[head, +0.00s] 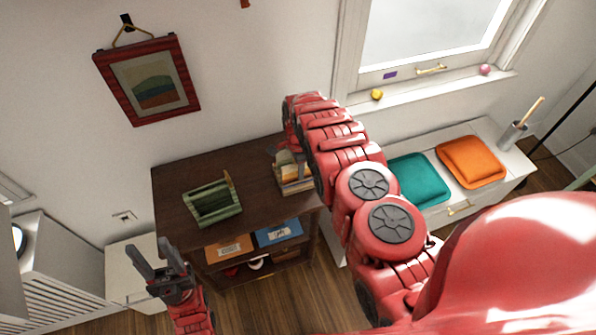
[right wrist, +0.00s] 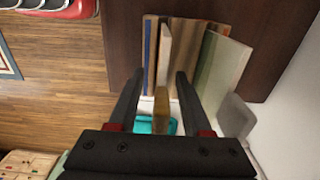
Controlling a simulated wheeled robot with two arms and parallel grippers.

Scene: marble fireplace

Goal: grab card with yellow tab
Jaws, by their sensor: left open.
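The box of upright cards (head: 293,186) stands on the dark wooden cabinet (head: 250,160). In the right wrist view, a narrow yellow tab (right wrist: 161,104) shows between my right fingers, with a gap on each side. Beyond it are upright cards or folders: a tan one (right wrist: 184,60), a white one (right wrist: 164,58) and a green one (right wrist: 222,75). My right gripper (right wrist: 158,90) is open; in the head view, my arm partly hides it at the card box. My left gripper (head: 153,258) is open and empty, in front of the cabinet's left side.
A green slatted holder (head: 213,204) stands left of the card box. Lower shelf holds an orange box (head: 229,249) and a blue one (head: 279,233). A white bench with teal (head: 418,180) and orange (head: 470,161) cushions is at right. A framed picture (head: 150,82) hangs above.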

